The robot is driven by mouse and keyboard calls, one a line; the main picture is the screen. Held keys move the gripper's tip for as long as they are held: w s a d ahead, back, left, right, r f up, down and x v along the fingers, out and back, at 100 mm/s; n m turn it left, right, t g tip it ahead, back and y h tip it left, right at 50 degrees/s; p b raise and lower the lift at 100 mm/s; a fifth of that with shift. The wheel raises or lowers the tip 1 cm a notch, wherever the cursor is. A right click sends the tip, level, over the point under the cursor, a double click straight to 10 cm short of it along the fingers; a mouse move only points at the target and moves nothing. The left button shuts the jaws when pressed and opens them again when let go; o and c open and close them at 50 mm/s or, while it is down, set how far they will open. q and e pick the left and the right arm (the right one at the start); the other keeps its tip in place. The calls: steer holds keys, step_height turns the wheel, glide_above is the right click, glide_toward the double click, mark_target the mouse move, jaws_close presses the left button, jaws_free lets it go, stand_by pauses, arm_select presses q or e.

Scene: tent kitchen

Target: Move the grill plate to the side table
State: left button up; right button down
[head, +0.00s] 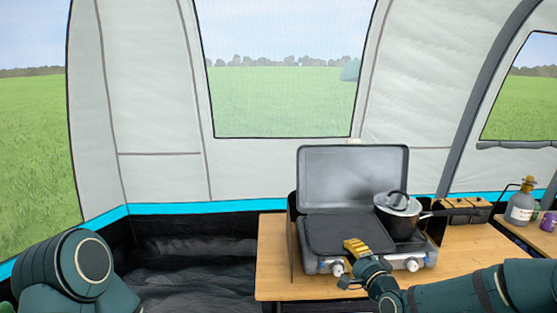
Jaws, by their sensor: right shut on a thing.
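The dark, flat grill plate (322,233) lies over the left side of the grey camping stove (333,266), in front of its raised lid. My right gripper (356,247) has yellow fingers and reaches in from the lower right. It is shut on the front right edge of the grill plate. The fingers hide part of that edge, and I cannot tell whether the plate is lifted at all. My left arm shows at the lower left, but its gripper is out of view. A second wooden table (526,234) stands at the right edge.
A lidded pot (398,215) stands on the stove's right side, close to my right gripper. The stove stands on a wooden table (272,262) with bare wood at its left.

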steer(key=s+a+f+m+h, duration=0.1)
steer(key=s+f+m+h, duration=0.2)
steer(key=s+f, duration=0.9)
steer(key=h, duration=0.2)
steer(key=shift+s+f+m+t+h, duration=0.2)
steer(key=shift+f+m+t+h, duration=0.1)
steer(key=shift+f+t, duration=0.1)
